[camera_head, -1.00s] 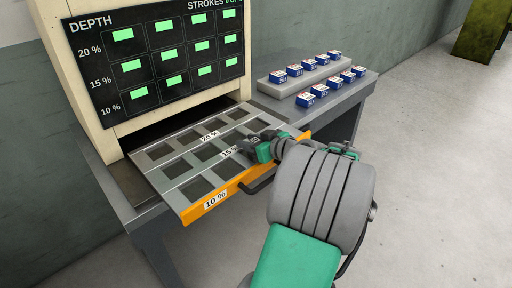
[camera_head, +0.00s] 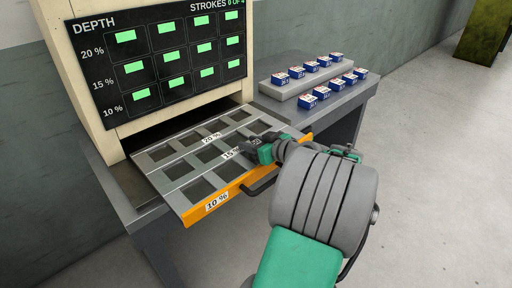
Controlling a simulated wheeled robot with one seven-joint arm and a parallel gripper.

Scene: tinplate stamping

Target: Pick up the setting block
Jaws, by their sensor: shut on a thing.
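My gripper (camera_head: 249,150) is over the right part of the pulled-out drawer (camera_head: 186,199), near its orange front edge. It is shut on a small dark block (camera_head: 256,142), which I take to be the setting block; pale marks show on it. My gripper and wrist hide most of the block, and I cannot tell whether it still touches the drawer. The drawer has rows of square dark pockets, with labels for 20 %, 15 % and 10 %.
A press cabinet with a depth screen (camera_head: 160,62) of green cells stands behind the drawer. On the right, a side table (camera_head: 345,105) holds a grey riser (camera_head: 272,90) and several small blue-and-white boxes (camera_head: 325,92). A black handle (camera_head: 262,186) sticks out from the drawer front.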

